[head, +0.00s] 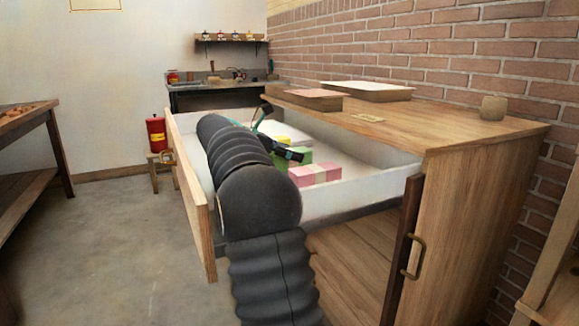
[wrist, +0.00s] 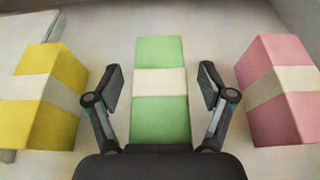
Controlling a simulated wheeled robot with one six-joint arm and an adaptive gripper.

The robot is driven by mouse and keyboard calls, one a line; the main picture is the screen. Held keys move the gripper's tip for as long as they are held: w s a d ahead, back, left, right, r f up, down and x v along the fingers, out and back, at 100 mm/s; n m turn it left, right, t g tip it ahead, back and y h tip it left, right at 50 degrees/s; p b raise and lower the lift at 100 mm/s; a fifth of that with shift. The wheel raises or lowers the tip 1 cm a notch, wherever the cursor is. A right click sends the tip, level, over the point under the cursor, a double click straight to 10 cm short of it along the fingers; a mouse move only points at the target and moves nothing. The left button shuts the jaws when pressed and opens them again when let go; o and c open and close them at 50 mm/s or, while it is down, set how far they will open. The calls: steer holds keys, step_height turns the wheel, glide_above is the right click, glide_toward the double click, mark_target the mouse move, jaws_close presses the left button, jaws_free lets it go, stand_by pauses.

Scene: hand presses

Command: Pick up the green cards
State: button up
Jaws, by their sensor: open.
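The green cards (wrist: 159,117) form an upright-looking block with a cream band around the middle, centred in the wrist view. In the head view the green cards (head: 306,155) show partly behind my arm, inside the open drawer (head: 345,196). My gripper (wrist: 160,88) is open, with one finger on each side of the green cards. Gaps show between both fingers and the block. My gripper (head: 293,155) is low in the drawer in the head view, partly hidden by my arm.
A pink banded block (wrist: 283,88) lies right of the green cards, and a yellow banded block (wrist: 42,97) lies left. A white flat thing (wrist: 20,45) is at the far left. The wooden cabinet top (head: 440,125) overhangs the drawer's back. A red can (head: 156,133) stands beyond.

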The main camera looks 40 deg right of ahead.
steer(key=c, duration=1.5)
